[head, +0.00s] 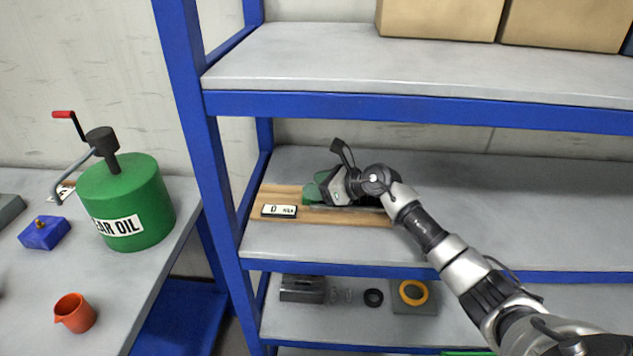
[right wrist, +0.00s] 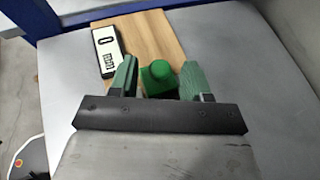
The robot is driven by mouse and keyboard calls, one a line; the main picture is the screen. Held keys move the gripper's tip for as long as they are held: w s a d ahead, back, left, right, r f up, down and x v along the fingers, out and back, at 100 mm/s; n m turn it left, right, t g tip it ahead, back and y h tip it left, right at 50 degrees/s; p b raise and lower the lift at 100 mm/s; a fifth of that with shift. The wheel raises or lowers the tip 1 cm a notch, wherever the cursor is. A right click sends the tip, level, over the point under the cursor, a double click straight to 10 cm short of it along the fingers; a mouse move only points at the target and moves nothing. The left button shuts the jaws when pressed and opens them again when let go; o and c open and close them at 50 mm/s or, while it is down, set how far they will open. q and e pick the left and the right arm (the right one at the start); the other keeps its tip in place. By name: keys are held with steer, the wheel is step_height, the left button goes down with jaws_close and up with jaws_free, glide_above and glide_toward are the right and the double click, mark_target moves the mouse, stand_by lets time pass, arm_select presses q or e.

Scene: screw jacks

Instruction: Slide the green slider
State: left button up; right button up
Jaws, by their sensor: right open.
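The green slider (right wrist: 159,76) has a round knob on top and sits on a wooden board (right wrist: 150,34) on the middle shelf. My right gripper (right wrist: 159,78) is open, with one finger on each side of the slider and a small visible gap to each. In the head view my right gripper (head: 324,187) reaches over the board from the right and hides most of the slider. A white readout (head: 279,211) showing 0 lies on the board in front of it; it also shows in the right wrist view (right wrist: 106,50). My left gripper is in neither view.
A blue shelf post (head: 192,110) stands left of the board, and the upper shelf (head: 400,70) hangs above my right arm. The middle shelf (head: 560,200) is bare to the right. A green oil can (head: 128,195) stands on the left table.

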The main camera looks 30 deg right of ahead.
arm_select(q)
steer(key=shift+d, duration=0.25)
arm_select(e)
steer(key=shift+w+a+f, duration=0.1)
steer(key=shift+w+f, duration=0.05)
steer(key=shift+w, duration=0.05)
steer(key=shift+c, duration=0.3)
jaws_close()
steer(key=w+a, duration=0.1)
steer(key=a, duration=0.2)
steer(key=w+a, duration=0.1)
steer(key=shift+w+a+b, duration=0.25)
steer(key=shift+w+b, duration=0.1)
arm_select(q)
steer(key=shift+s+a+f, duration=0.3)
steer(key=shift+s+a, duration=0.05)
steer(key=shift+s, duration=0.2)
arm_select(e)
steer(key=shift+s, duration=0.1)
